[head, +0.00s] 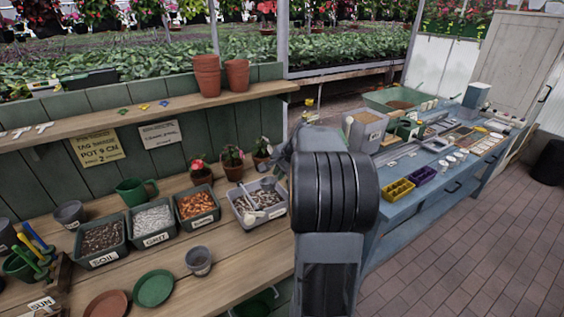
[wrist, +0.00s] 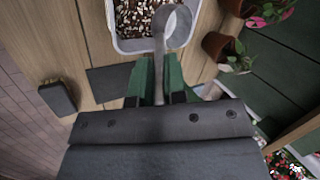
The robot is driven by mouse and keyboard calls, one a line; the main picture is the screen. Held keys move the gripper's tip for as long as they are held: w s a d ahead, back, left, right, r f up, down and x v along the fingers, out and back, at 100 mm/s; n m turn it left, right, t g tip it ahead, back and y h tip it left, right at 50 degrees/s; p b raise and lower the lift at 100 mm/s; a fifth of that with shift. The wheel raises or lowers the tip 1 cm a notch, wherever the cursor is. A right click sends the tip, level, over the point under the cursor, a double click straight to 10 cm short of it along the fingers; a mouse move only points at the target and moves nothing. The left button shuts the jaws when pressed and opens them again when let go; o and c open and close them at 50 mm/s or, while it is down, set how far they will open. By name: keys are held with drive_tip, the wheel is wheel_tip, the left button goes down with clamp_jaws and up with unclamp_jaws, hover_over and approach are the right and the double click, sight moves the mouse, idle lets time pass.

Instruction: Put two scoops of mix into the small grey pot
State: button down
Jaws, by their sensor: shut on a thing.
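In the wrist view my gripper (wrist: 158,68) is shut on the handle of a grey scoop (wrist: 180,26). The scoop's round bowl is over the near edge of a pale grey tub (wrist: 134,46) of brown-and-white mix (wrist: 140,10). The bowl looks empty. In the head view this tub (head: 278,212) stands at the right end of the row of tubs, and my arm hides most of my gripper. A small grey pot (head: 199,261) stands upright on the front of the bench. Another grey pot (head: 70,213) stands back left.
Tubs of soil (head: 102,259), grit (head: 152,243) and orange chips (head: 199,228) stand left of the mix. Potted plants (head: 233,172) stand behind. A green saucer (head: 153,288) and a brown saucer (head: 106,303) lie in front. A green jug (head: 133,191) stands behind the tubs.

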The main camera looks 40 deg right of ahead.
wheel_tip(320, 180, down, 7)
drive_tip(key=b, duration=0.4)
drive_tip(key=shift+w+f+g, duration=0.2)
drive_tip(key=shift+w+g, duration=0.1)
drive_tip(key=shift+g, duration=0.1)
drive_tip(key=shift+r, duration=0.1)
idle(0.5)
drive_tip(key=shift+t, duration=0.9)
drive_tip(key=shift+s+d+r+p, duration=0.15)
drive_tip(key=shift+r+p, duration=0.35)
drive_tip(key=shift+r, duration=1.15)
drive_tip(key=shift+s+a+r+p, duration=0.1)
drive_tip(key=shift+s+r+p, duration=0.3)
drive_tip(key=shift+r, duration=1.3)
drive_tip(key=shift+s+d+r+p, duration=0.1)
drive_tip(key=shift+r+p, duration=0.45)
drive_tip(key=shift+r, duration=1.1)
